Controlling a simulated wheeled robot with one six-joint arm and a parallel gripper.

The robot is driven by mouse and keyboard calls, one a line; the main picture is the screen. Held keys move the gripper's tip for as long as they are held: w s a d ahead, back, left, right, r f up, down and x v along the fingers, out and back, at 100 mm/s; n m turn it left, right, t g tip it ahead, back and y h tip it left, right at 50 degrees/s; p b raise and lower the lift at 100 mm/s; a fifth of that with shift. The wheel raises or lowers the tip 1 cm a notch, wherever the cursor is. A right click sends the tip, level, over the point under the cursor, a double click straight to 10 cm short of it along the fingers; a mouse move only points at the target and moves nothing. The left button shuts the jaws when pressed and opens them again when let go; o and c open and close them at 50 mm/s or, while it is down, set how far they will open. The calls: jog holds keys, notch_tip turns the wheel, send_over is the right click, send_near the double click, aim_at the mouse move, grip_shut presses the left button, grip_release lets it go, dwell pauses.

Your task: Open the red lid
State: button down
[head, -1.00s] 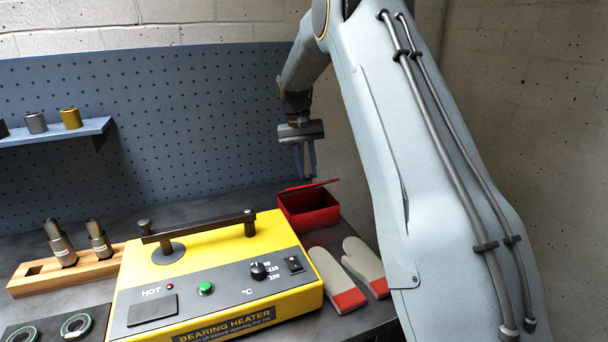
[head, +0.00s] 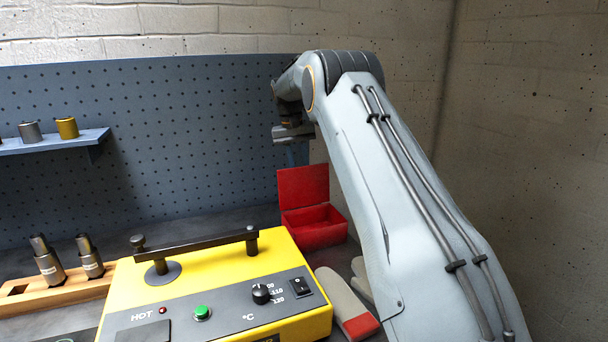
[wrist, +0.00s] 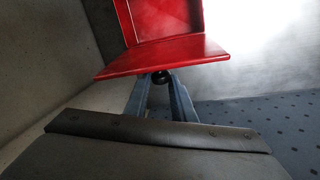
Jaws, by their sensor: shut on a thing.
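The red lid (head: 303,187) stands upright at the back of the red box (head: 320,236), whose inside shows open in the head view. In the wrist view the lid (wrist: 165,56) shows as a red panel, with part of the box (wrist: 168,18) beyond it. My gripper (wrist: 160,84) is shut on the lid's black knob (wrist: 161,76). In the head view its fingers come down behind the lid, and their tips and the knob are hidden.
A yellow bearing heater (head: 215,283) stands in front and left of the box. Gloves (head: 345,300) lie in front of the box. A blue pegboard (head: 180,120) and shelf (head: 50,143) rise behind. My arm covers the right side.

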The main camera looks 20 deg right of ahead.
jog(key=shift+w+a+f+b, duration=0.45)
jog(key=shift+w+f+b, duration=0.2)
jog(key=shift+w, duration=0.1)
jog(key=shift+w+d+f, duration=0.1)
jog(key=shift+w+f, duration=0.1)
jog(key=c, duration=2.4)
grip_release()
jog(key=shift+w, duration=0.2)
jog(key=o, duration=0.4)
jog(key=shift+a+r, duration=0.1)
jog(key=shift+a, duration=0.4)
jog(key=o, duration=0.4)
jog(key=shift+s+d, duration=0.1)
jog(key=shift+d, duration=0.15)
jog(key=shift+o, duration=0.4)
jog(key=shift+d, duration=0.25)
jog(key=shift+r, duration=0.1)
jog(key=shift+d, duration=0.1)
